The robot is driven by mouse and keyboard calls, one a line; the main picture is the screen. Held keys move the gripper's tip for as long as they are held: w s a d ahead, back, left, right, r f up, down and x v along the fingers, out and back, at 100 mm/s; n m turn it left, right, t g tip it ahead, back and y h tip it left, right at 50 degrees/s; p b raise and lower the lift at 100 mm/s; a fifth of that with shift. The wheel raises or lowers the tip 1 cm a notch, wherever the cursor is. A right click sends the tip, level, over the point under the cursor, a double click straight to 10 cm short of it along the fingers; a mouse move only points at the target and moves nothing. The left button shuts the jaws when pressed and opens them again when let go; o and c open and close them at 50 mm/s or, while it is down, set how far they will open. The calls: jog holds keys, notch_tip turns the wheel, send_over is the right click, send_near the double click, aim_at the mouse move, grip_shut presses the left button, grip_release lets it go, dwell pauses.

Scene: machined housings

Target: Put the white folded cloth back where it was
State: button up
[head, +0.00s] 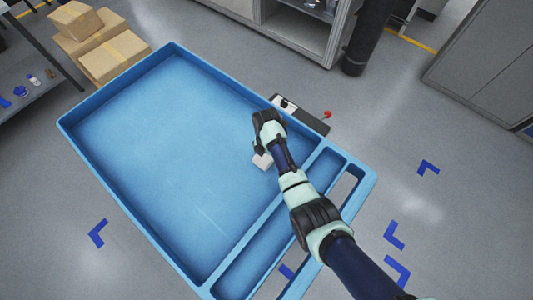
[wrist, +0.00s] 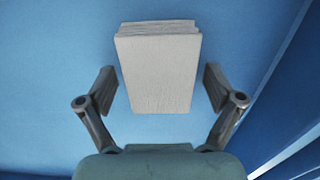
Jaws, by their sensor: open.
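The white folded cloth (wrist: 158,70) lies on the blue floor of the large tray compartment, seen from above in the wrist view. In the head view the cloth (head: 263,161) is partly hidden by my gripper, near the compartment's right side. My gripper (wrist: 159,88) is open, with one finger on each side of the cloth and a visible gap to both. In the head view my gripper (head: 258,150) is over the cloth. The blue tray (head: 110,83) has one large compartment and narrower slots on its right side.
The tray's large compartment is otherwise empty. A divider wall (head: 262,222) runs close to my arm. A dark device with a red knob (head: 326,115) stands just beyond the tray's rim. Cardboard boxes (head: 113,58) are at the upper left.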

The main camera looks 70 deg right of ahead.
notch_tip(320, 180, up, 12)
jog(key=p, duration=0.3)
jog(key=shift+r, duration=0.1)
jog(key=w+a+r+m+t+h, duration=0.1)
jog(key=w+a+r+m+t, duration=0.25)
jog(key=w+a, duration=0.4)
jog(key=w+a+r+m+t+h, duration=0.25)
jog(key=w+a+r, duration=0.25)
jog(key=a, duration=0.5)
jog(key=s+a+r+m+t+y, duration=0.1)
jog(key=a+r+m+t, duration=0.2)
jog(key=a+r, duration=0.4)
jog(key=s+a+r+m+t+y, duration=0.2)
jog(key=a+r+m, duration=0.3)
jog(key=a, duration=1)
notch_tip(320, 180, up, 3)
jog(key=shift+f+t, duration=0.1)
jog(key=shift+t, duration=0.8)
